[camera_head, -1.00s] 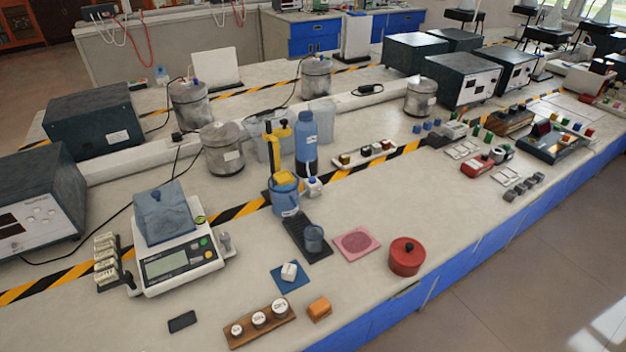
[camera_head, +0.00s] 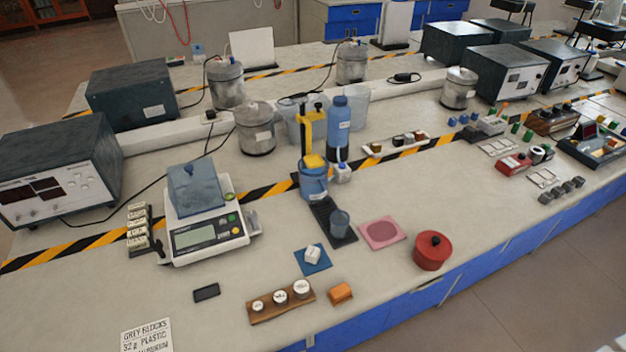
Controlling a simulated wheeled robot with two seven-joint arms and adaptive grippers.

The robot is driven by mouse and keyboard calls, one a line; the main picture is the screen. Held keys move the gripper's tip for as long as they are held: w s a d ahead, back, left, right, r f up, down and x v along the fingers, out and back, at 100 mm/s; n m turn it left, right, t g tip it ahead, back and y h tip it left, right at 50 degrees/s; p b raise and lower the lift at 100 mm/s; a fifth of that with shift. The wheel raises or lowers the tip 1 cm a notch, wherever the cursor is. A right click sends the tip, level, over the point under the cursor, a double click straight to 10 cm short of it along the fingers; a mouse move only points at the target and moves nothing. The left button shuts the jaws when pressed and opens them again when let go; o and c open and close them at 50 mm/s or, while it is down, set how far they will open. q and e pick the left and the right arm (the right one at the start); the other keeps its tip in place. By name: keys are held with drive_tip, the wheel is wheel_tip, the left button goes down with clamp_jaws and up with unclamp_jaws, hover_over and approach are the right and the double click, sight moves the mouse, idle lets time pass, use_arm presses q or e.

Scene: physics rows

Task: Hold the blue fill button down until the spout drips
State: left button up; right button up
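A dispenser with a yellow column (camera_head: 306,130) and a blue container (camera_head: 314,183) stands mid-bench, with a yellow block at the container's top. Beside it on the right is a small white unit (camera_head: 342,175) with a blue top (camera_head: 342,165), which looks like the fill button. The spout is too small to make out, and no drip can be seen. A clear bluish cup (camera_head: 340,222) stands upright on a dark tray (camera_head: 322,208) in front of the container. Neither of my grippers is in view, and nothing touches the blue top.
A tall blue bottle (camera_head: 338,125) stands behind the white unit. A scale (camera_head: 205,236) bearing a grey-blue block is to the left. A pink mat (camera_head: 398,228), red pot (camera_head: 432,252), blue mat (camera_head: 318,266) and weight rack (camera_head: 268,314) lie in front.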

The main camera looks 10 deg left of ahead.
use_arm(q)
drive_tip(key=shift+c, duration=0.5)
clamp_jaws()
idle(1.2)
